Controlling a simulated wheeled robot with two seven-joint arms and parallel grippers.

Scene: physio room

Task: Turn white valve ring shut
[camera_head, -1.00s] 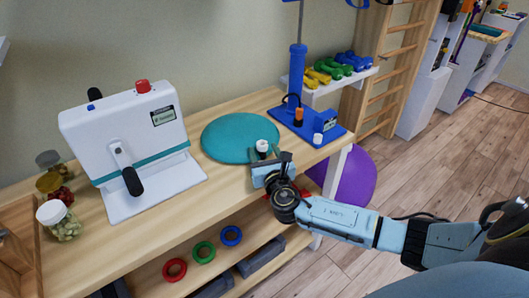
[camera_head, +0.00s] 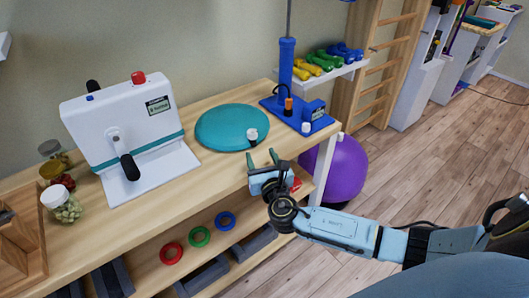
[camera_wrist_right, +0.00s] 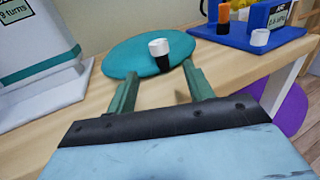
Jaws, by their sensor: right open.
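The white valve ring (camera_head: 252,134) sits on a short black stem at the front right edge of a teal cushion disc (camera_head: 225,122) on the bench. It also shows in the right wrist view (camera_wrist_right: 159,47), ahead of the fingertips. My right gripper (camera_head: 262,157) is open and empty, in front of the valve near the bench's front edge. In the right wrist view its two green fingers (camera_wrist_right: 160,72) point toward the valve, with a gap between them and the ring. My left gripper is not in view.
A blue pump stand (camera_head: 297,115) with a white knob (camera_head: 306,127) stands right of the disc. A white machine (camera_head: 125,125) with a black handle stands left. Jars (camera_head: 62,203) are at far left. Rings (camera_head: 199,237) lie on the lower shelf. A purple ball (camera_head: 335,170) is beyond the bench leg.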

